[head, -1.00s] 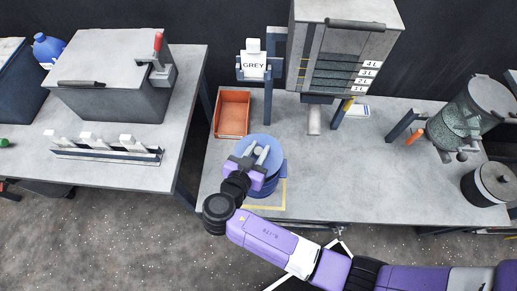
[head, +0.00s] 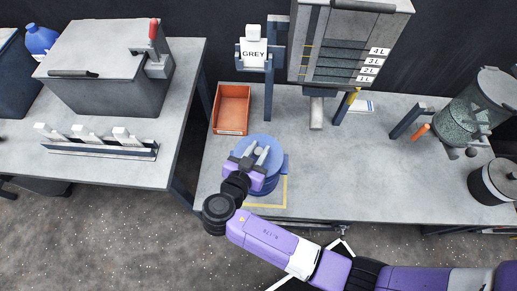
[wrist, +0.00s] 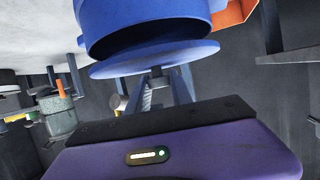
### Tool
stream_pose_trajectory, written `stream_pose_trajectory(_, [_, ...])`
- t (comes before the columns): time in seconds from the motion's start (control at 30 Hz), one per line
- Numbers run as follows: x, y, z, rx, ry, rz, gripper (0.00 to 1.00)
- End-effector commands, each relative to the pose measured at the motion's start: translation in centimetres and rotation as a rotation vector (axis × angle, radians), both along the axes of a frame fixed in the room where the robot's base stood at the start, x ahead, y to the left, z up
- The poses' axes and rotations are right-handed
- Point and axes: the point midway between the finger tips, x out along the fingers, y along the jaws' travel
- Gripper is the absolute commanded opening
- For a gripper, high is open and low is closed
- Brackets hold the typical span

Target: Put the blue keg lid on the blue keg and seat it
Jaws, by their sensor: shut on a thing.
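The blue keg lid (head: 250,142) is a round blue disc with a knob on top. My gripper (head: 257,155) is shut on this knob, with the lid over the blue keg (head: 270,188). The keg stands near the front edge of the right table. In the wrist view the lid (wrist: 120,69) is close to the mouth of the keg (wrist: 150,22). A dark band shows between the lid and the keg's rim there, so the lid looks slightly apart from it or tilted. The lid hides most of the keg's mouth in the head view.
A yellow outline (head: 285,192) marks the table around the keg. The table (head: 360,170) right of the keg is clear.

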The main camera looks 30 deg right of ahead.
Motion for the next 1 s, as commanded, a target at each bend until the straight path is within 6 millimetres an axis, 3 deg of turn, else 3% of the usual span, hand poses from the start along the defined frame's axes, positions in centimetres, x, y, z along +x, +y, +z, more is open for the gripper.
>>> stream_pose_trajectory(1.0, [0.0,0.0,-1.9,0.000,0.000,0.000,0.00])
